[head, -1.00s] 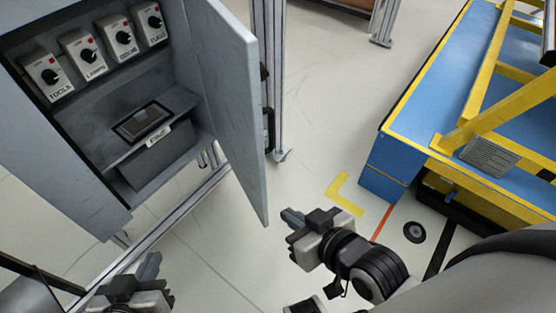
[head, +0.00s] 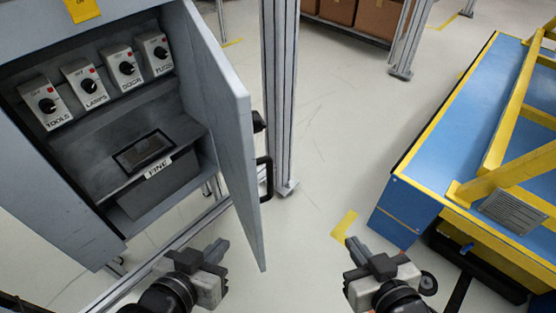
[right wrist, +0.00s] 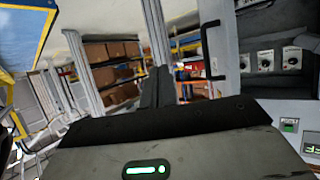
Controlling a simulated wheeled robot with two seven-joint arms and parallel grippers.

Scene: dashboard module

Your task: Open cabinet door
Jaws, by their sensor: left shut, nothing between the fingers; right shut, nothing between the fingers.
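The grey cabinet (head: 60,205) stands at the left of the head view with its door (head: 232,150) swung open toward the right. A black handle (head: 266,178) is on the door's outer face; it also shows in the right wrist view (right wrist: 211,50). Inside are several labelled rotary switches and a sloped panel marked "FINE" (head: 145,152). My left gripper (head: 218,247) is shut and empty, in front of the cabinet's lower edge and left of the door's bottom corner. My right gripper (head: 352,243) is shut and empty, right of the door and apart from it.
A metal frame post (head: 280,100) stands just behind the door. A blue platform with yellow rails (head: 450,130) is at the right. Shelving with cardboard boxes (head: 370,15) is at the back.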

